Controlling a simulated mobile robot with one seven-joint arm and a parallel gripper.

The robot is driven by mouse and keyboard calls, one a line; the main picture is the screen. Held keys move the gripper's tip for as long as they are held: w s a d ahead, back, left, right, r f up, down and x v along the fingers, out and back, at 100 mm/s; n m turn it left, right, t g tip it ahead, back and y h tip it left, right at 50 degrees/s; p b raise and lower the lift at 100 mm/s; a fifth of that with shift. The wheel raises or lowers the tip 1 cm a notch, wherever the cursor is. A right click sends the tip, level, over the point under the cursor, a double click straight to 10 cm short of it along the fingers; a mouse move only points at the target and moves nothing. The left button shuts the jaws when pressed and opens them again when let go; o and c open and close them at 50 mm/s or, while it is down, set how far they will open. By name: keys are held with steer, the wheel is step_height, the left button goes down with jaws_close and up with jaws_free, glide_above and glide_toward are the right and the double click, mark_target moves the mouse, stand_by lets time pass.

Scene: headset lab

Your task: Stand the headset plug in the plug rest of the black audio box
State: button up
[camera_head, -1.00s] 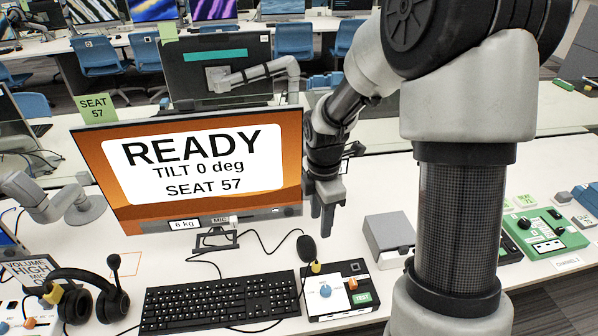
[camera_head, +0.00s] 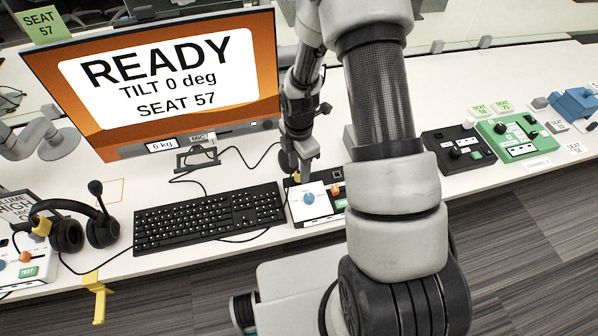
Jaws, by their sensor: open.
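A black audio box (camera_head: 325,183) with a white panel, a blue knob and an orange knob lies right of the keyboard. My gripper (camera_head: 305,177) is open and points down over the back left part of this box. A small yellow piece (camera_head: 297,177) shows beside the fingertips; I cannot tell whether it is the headset plug or whether the gripper touches it. The black headset (camera_head: 68,235) rests at the left, with a yellow piece on it. Its cable runs toward the keyboard. The plug rest cannot be made out; my arm hides the box's right side.
A monitor (camera_head: 160,75) reading READY stands behind the keyboard (camera_head: 208,216). Another black box (camera_head: 458,148) and a green box (camera_head: 513,136) stand at the right. A yellow hook (camera_head: 98,295) hangs from the table's front edge. A white control box (camera_head: 30,268) lies at far left.

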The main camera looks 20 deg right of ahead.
steer(key=shift+f, duration=1.3)
steer(key=shift+c, duration=0.5)
jaws_close()
steer(key=shift+r, duration=0.2)
steer(key=shift+r+p, duration=2.05)
steer(key=shift+r, duration=1)
